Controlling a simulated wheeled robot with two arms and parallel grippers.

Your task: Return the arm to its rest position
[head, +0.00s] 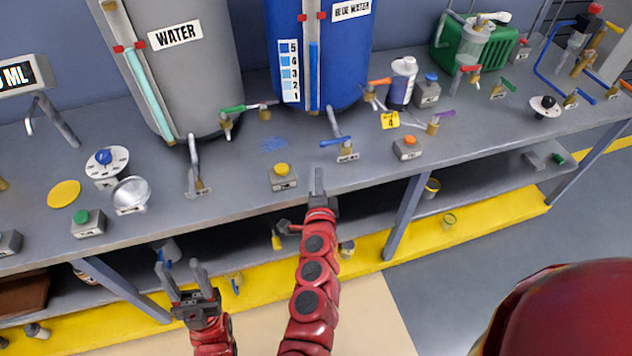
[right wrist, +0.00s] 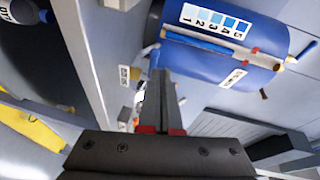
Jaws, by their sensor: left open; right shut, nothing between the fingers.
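My right gripper (head: 318,183) is shut and empty in the head view. Its fingertips are over the front edge of the grey bench, between the yellow button box and a blue-handled valve. It also shows in the right wrist view (right wrist: 161,100), with its fingers together and the blue tank (right wrist: 235,35) beyond them. My left gripper (head: 181,280) is open and empty at the lower left of the head view, in front of the bench and apart from it.
The grey bench (head: 235,182) holds the grey water tank (head: 195,75), the blue tank (head: 345,70), a yellow button box (head: 282,176) and the blue-handled valve (head: 338,143). A lower shelf with a yellow edge (head: 490,210) runs underneath. Floor (head: 440,240) is open at the right.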

